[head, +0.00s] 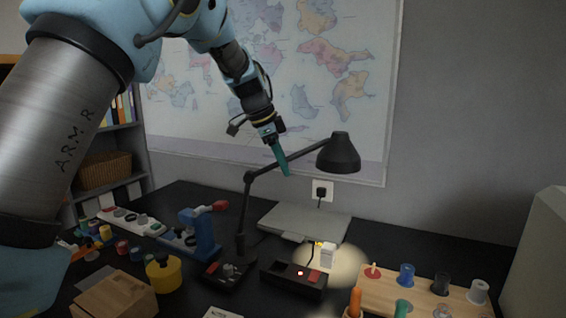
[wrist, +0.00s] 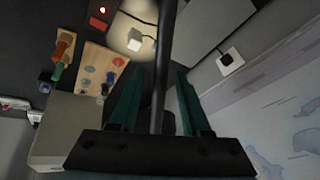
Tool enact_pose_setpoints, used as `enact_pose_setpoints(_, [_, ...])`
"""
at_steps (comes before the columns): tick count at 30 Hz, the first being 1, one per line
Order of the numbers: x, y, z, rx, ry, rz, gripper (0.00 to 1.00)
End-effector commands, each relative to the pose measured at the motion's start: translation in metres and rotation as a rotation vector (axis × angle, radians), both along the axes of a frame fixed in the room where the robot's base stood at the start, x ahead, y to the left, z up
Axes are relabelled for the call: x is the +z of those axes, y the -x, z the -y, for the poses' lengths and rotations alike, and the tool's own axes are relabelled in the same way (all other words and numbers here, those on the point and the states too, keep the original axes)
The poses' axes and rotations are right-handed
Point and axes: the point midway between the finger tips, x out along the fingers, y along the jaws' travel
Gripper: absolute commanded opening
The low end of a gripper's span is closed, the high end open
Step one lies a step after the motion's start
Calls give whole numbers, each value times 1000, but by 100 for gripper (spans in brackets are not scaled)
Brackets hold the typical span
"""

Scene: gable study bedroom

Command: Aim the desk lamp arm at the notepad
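The black desk lamp (head: 340,153) stands on the dark desk, its shade tipped down at the upper right end of a slanting arm (head: 300,156). My gripper (head: 283,163) is at the middle of that lamp arm. In the wrist view the lamp arm (wrist: 161,60) runs between the two teal fingers of my gripper (wrist: 158,78), with gaps on both sides, so it is open. The lit patch (head: 345,265) lies around a small white block (head: 327,256). A white sheet, perhaps the notepad (head: 222,313), is cut off at the bottom edge of the head view.
A closed grey laptop (head: 305,221) lies behind the lit patch. A black box with a red light (head: 293,279), a wooden peg board (head: 425,295), a blue stand (head: 203,233) and a yellow pot (head: 163,274) crowd the desk. A wall map is close behind the lamp.

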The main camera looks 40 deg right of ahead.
Motion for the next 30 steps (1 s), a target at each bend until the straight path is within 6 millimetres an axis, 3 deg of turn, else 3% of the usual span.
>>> enact_pose_setpoints(1, [0,0,0,0,0,0,41])
enact_pose_setpoints(12, [0,0,0,0,0,0,0])
enact_pose_setpoints(30, [0,0,0,0,0,0,0])
